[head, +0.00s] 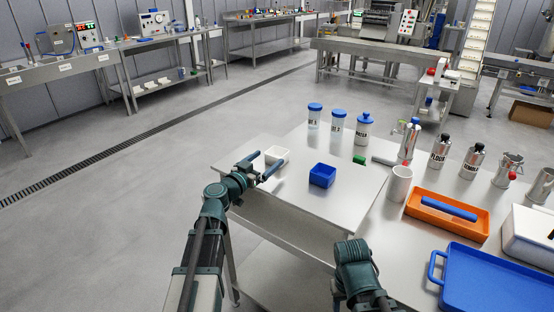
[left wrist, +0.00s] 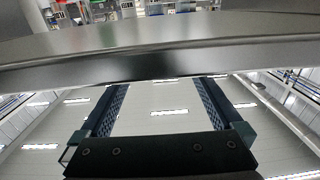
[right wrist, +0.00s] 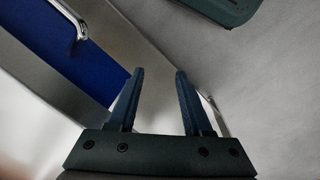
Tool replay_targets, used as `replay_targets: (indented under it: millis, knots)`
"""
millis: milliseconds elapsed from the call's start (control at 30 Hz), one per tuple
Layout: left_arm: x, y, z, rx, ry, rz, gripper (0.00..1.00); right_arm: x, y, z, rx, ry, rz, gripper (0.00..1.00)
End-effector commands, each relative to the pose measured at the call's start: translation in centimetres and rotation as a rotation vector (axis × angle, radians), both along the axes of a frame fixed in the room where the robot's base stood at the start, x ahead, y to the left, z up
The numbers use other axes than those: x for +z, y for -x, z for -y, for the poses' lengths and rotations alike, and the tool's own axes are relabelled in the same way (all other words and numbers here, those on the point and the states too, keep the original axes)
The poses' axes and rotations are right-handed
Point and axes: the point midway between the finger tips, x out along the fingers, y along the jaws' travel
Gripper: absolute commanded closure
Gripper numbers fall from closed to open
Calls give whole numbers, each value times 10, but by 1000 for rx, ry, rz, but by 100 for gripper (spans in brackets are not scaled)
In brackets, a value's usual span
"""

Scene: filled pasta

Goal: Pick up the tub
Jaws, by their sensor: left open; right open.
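The left wrist view shows the same gripper (left wrist: 163,82) with parted, empty fingers and no tub. My right gripper (right wrist: 159,72) is open and empty in the right wrist view. In the head view its fingers are hidden below my right arm.
Blue-lidded jars (head: 337,125) stand behind the tubs. A white mug (head: 400,184), an orange tray (head: 447,215) and a blue tray (head: 490,285) are to the right. Metal canisters (head: 438,152) line the back right. The steel table (head: 345,205) is bare in front of the blue tub.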

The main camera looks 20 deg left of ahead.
Motion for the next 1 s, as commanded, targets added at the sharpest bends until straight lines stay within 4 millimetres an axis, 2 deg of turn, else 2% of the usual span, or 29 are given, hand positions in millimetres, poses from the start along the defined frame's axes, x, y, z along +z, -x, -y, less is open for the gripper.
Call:
replay_targets:
  millis: [233, 333, 600, 667, 1000]
  knots:
    - [-9, -32, 6, -2, 0, 0, 0, -9, 0, 0, 0, 0, 0, 50]
    - [-7, -45, 10, -1, 0, 0, 0, -7, 0, 0, 0, 0, 0, 50]
    - [-7, -48, 13, 0, 0, 0, 0, -7, 0, 0, 0, 0, 0, 50]
    - [-7, -48, 13, 0, 0, 0, 9, -7, 0, 0, 0, 0, 0, 50]
    - [-7, -48, 13, 0, 0, 0, 70, -7, 0, 0, 0, 0, 0, 50]
